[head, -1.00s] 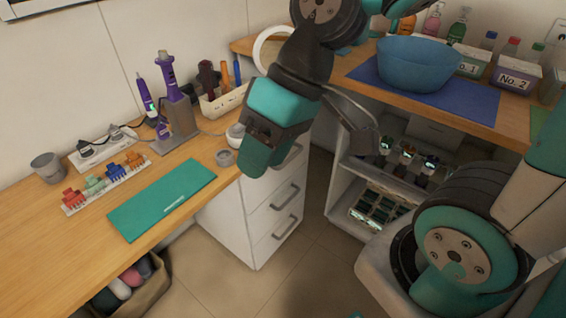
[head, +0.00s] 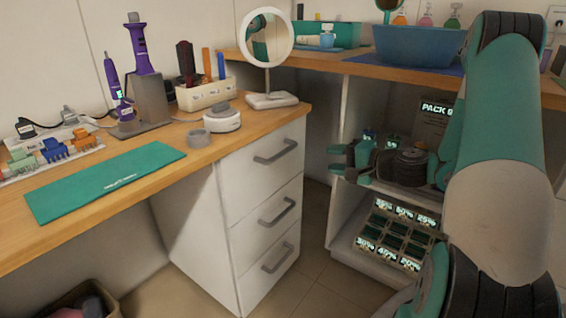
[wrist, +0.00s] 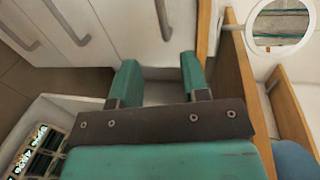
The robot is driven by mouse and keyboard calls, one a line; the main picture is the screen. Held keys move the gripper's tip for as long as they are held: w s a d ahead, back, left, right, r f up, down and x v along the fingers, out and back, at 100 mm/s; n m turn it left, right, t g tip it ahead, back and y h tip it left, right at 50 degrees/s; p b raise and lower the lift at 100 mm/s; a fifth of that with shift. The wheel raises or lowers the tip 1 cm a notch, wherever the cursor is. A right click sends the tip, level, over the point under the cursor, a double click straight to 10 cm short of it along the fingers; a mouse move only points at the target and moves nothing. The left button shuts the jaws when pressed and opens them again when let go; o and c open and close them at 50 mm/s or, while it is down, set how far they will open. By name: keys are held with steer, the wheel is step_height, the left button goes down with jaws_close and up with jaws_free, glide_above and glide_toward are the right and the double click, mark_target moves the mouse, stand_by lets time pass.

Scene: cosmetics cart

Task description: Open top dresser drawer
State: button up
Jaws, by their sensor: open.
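The white dresser (head: 190,230) stands under the wooden counter with three drawers, all closed. The top drawer (head: 258,177) has a grey bar handle (head: 276,152) and lies just below the counter edge. My gripper (head: 339,165) is open and empty, to the right of the top drawer and apart from it in the head view. In the wrist view, my gripper's two teal fingers (wrist: 160,76) point toward the white drawer fronts. The top drawer's handle (wrist: 163,18) shows beyond the fingers there, with a gap between.
A round mirror (head: 266,38), a white round device (head: 222,121) and a teal mat (head: 107,182) are on the counter. A shelf cart with a blue bowl (head: 416,46) and a box of labelled packs (head: 397,238) stands right. Floor before the drawers is clear.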

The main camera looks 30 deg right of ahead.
mark_target(285, 153)
steer(key=b+x, duration=0.1)
steer(key=x, duration=1.5)
steer(key=shift+w+a+r+b, duration=0.1)
steer(key=shift+w+a+b, duration=0.1)
steer(key=shift+b, duration=0.15)
jaws_close()
